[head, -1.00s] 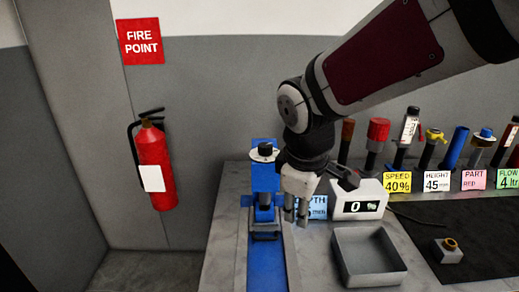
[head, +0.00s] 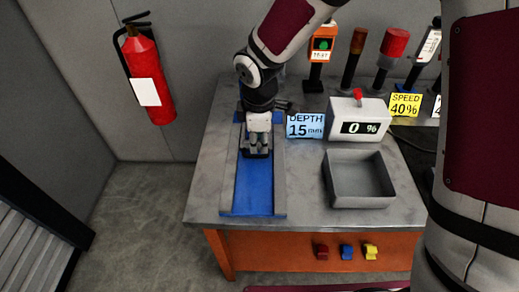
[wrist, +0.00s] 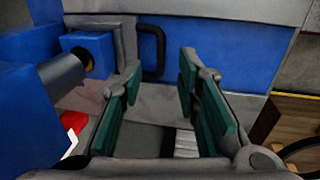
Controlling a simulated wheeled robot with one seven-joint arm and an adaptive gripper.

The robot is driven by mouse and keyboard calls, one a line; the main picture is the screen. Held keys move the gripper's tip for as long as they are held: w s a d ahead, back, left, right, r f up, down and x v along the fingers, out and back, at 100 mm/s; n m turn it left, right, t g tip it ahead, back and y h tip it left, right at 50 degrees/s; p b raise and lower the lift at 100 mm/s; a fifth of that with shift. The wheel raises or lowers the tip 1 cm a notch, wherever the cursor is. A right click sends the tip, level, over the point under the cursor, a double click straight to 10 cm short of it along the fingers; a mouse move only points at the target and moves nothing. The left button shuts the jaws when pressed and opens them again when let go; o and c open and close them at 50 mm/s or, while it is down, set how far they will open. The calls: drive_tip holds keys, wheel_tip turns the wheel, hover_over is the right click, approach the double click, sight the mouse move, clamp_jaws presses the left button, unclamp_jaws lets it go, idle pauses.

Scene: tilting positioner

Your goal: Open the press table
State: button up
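The press stands on the left part of the bench; its blue bed (head: 252,190) runs towards the front between grey rails. In the wrist view a grey plate (wrist: 115,50) carries a black bar handle (wrist: 152,52), beside a blue block with a dark cylinder (wrist: 62,72). My gripper (head: 258,128) is over the bed in the head view and hides much of the press. In the wrist view its green-padded fingers (wrist: 160,78) are apart and empty, with the handle ahead of the gap. I cannot tell whether they touch it.
A blue DEPTH card (head: 305,126) and a grey open tray (head: 359,182) stand right of the bed. Several tools stand behind. A fire extinguisher (head: 143,75) hangs on the wall at left. The floor at left is clear.

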sight(259, 156)
drive_tip(key=shift+w+f, duration=0.2)
drive_tip(key=shift+f, duration=0.85)
drive_tip(key=shift+w+f, duration=0.15)
drive_tip(key=shift+f, duration=0.9)
drive_tip(key=shift+w+f, duration=0.2)
drive_tip(key=shift+f, duration=0.85)
clamp_jaws()
